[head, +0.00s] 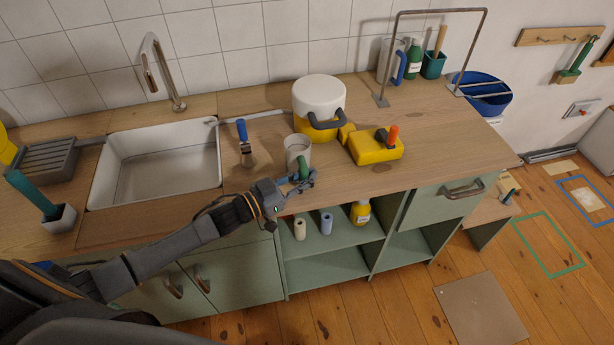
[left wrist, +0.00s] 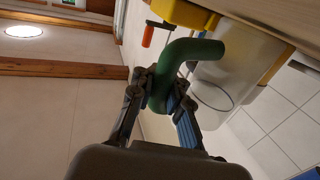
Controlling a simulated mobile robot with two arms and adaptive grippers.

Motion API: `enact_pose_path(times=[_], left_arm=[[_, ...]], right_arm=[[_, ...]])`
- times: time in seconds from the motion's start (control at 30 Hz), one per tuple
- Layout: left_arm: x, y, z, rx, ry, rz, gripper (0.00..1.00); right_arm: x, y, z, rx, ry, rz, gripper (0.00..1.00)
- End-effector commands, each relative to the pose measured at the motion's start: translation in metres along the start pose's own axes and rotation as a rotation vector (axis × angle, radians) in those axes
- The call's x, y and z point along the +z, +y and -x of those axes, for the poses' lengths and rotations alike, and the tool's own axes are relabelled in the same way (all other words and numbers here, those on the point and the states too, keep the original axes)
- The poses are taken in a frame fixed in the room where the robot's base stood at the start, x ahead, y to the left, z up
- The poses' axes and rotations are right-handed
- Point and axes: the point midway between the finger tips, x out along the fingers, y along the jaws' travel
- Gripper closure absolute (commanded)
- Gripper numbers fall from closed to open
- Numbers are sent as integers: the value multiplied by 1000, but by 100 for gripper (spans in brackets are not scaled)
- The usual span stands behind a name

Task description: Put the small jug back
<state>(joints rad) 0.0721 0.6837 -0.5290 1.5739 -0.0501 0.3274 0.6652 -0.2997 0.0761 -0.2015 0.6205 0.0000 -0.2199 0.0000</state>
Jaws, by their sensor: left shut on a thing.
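The small jug (head: 297,147) is pale with a green handle and appears upright near the front edge of the wooden counter, right of the sink. My left gripper (head: 297,180) reaches it from the front and is shut on the green handle. In the left wrist view the fingers (left wrist: 163,88) close around the handle (left wrist: 192,49), with the jug's pale body (left wrist: 235,68) behind it. I cannot tell whether the jug's base touches the counter. My right gripper is not in view.
A white-and-yellow canister (head: 319,97) stands close behind the jug, with a yellow tool (head: 375,149) to its right. A blue-handled scraper (head: 245,145) lies left, beside the sink (head: 157,165). A blue-handled jug (head: 393,67) stands by the metal frame (head: 440,12). The right counter is mostly clear.

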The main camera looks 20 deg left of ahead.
Motion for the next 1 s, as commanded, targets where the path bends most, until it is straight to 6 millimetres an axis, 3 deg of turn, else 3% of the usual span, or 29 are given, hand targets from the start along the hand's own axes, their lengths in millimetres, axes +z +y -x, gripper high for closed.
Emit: enact_pose_path(times=[0.37, 0.4, 0.53, 0.87, 1.0], left_arm=[[5, 0, 0, 1, 3, -2, 100], [7, 0, 0, 0, 1, -2, 86], [6, 0, 0, 0, 1, -1, 61], [3, 0, 0, 0, 1, -2, 61], [7, 0, 13, -1, -2, -1, 61]], right_arm=[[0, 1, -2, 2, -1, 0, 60], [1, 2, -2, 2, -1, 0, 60], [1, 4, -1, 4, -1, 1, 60], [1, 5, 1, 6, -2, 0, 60], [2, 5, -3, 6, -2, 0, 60]])
